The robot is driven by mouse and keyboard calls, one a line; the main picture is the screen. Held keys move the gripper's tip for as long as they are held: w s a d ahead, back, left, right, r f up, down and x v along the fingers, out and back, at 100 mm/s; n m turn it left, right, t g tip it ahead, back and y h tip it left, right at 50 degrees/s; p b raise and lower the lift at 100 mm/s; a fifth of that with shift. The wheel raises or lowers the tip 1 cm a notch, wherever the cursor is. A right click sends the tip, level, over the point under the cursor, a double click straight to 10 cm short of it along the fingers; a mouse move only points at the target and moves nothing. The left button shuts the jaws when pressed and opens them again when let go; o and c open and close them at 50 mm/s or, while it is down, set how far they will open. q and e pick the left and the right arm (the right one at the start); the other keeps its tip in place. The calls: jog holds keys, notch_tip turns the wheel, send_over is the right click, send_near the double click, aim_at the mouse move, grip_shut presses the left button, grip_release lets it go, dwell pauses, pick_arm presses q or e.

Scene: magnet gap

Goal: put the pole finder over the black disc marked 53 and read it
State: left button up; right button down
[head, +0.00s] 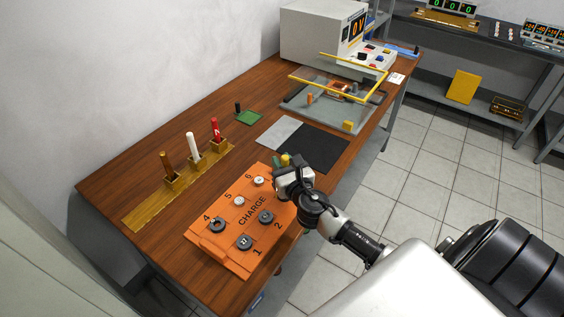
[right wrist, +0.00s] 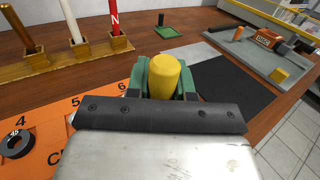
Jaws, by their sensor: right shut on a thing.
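My right gripper (head: 284,162) is over the far right corner of the orange CHARGE board (head: 215,248). It is shut on a yellow, round-topped piece (right wrist: 164,76), which shows between green parts in the right wrist view. I cannot tell whether this piece is the pole finder. Dark ring-like discs sit on the board by the numbers 1 (head: 245,242), 2 (head: 266,217) and 4 (head: 217,225). The disc by 4 reads 45 in the right wrist view (right wrist: 15,145). I cannot read 53 on any disc. The gripper hides part of the board. My left gripper is out of view.
Pale discs sit by 5 (head: 239,201) and 6 (head: 259,180). A wooden rack (head: 140,213) holds brown, white and red rods. Beyond are a dark mat (head: 313,147), a small green pad (head: 249,118) with a black peg, and a grey plate with a yellow frame (head: 333,83).

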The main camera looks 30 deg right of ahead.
jog(key=shift+f, duration=0.15)
jog(key=c, duration=0.9)
grip_release()
jog(key=shift+s, duration=0.1)
jog(key=s+a+b, duration=0.1)
jog(key=s, duration=0.9)
jog(key=shift+s+a+b, duration=0.25)
jog(key=shift+b, duration=0.15)
